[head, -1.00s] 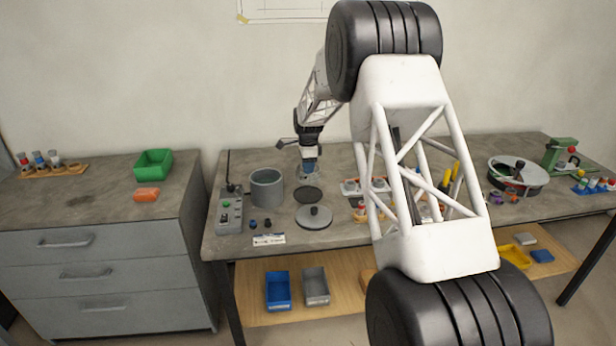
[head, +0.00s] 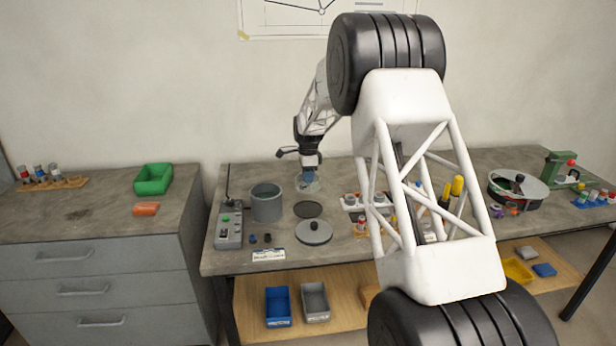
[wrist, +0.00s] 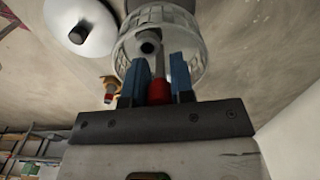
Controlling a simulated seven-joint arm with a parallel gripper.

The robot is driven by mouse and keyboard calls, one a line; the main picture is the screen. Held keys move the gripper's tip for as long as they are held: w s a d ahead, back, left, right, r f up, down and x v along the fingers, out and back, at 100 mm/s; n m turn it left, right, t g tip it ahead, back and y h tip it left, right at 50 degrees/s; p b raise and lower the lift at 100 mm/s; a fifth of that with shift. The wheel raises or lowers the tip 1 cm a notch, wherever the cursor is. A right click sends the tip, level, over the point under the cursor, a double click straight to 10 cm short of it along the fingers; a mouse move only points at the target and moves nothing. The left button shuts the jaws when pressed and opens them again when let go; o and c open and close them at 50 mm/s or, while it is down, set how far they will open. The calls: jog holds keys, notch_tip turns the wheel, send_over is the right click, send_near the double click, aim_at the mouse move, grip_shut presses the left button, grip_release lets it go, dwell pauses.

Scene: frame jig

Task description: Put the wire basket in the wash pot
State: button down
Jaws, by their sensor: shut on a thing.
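The wire basket (wrist: 190,30) shows in the wrist view as a pale mesh ring with a red-marked upright between my fingers. My gripper (wrist: 160,85) has its two blue fingers shut on that upright. In the head view my gripper (head: 309,174) is small, behind the pot's right side, with the basket (head: 308,184) faint under it; I cannot tell how far above the bench it is. The grey wash pot (head: 266,205) stands open and upright to the left of the basket. Its inside is mostly hidden.
A round grey lid (head: 314,232) lies in front, with a dark disc (head: 308,209) behind it. A control box (head: 229,228) stands left of the pot. Small dark pieces (head: 260,239) lie before the pot. A rack of parts (head: 362,201) is to the right.

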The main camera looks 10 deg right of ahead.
jog(key=shift+r, duration=0.15)
jog(key=shift+r, duration=0.6)
jog(key=a+r, duration=0.2)
jog(key=a, duration=0.5)
jog(key=a+r, duration=0.2)
jog(key=a, duration=0.6)
jog(key=shift+s+a+r, duration=0.15)
jog(key=shift+a+r, duration=0.1)
jog(key=shift+r, duration=0.05)
jog(key=shift+f, duration=0.2)
jog(key=shift+f, duration=2.3)
jog(key=shift+f, duration=4.15)
